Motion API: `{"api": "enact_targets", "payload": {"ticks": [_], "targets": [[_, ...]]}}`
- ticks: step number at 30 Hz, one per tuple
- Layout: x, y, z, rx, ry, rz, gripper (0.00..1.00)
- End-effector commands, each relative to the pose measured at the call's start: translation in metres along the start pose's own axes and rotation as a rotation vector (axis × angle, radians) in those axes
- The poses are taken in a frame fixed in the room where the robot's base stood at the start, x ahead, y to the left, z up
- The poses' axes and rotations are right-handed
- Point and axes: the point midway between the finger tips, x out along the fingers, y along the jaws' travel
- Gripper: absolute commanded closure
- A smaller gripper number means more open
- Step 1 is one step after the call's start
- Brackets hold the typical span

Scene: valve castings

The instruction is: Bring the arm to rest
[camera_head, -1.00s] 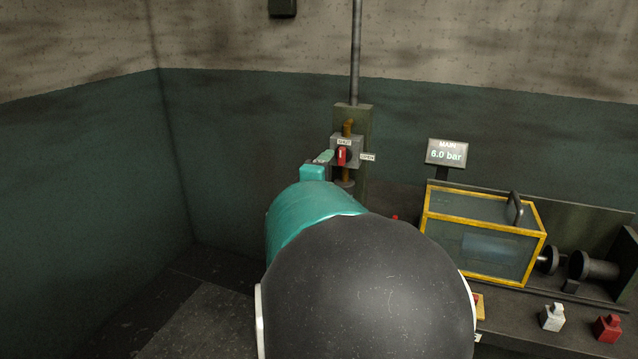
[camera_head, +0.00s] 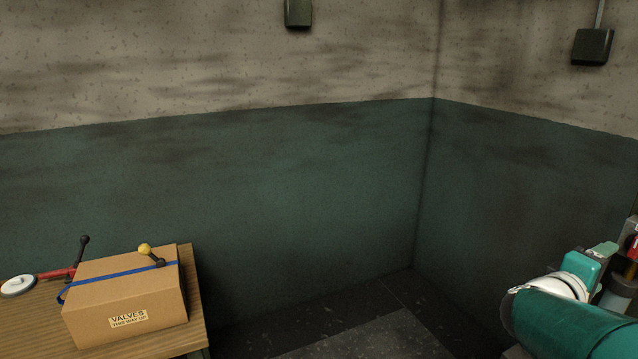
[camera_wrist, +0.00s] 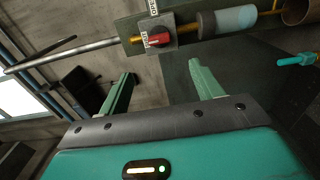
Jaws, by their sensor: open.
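My gripper (camera_wrist: 158,85) is open in the wrist view, its two green fingers spread apart with nothing between them. In the head view, my teal arm reaches in from the lower right, with part of the gripper (camera_head: 606,249) near the right edge. The red valve handle (camera_head: 635,247) shows only in part there, cut off by the frame edge.
A wooden table (camera_head: 190,290) at the lower left carries a cardboard box (camera_head: 125,300) marked VALVES, with a blue strap. Floor between table and arm is clear.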

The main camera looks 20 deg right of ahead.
Motion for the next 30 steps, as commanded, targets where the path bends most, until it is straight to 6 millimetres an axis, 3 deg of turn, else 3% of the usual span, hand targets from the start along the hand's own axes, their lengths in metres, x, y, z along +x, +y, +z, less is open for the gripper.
{"api": "enact_targets", "payload": {"ticks": [4,8,12,15,18,23,27,30], "targets": [[-0.008,0.001,-0.019,0.062,0.077,-0.017,0.35],[-0.039,0.002,-0.071,0.240,0.295,-0.099,0.35],[-0.105,-0.001,-0.137,0.457,0.579,-0.303,0.35],[-0.162,-0.006,-0.170,0.566,0.732,-0.497,0.35],[-0.222,-0.015,-0.188,0.629,0.830,-0.716,0.35],[-0.312,-0.037,-0.187,0.645,0.848,-1.071,0.35],[-0.375,-0.061,-0.160,0.596,0.723,-1.323,0.35],[-0.406,-0.078,-0.132,0.551,0.572,-1.436,0.35]]}}
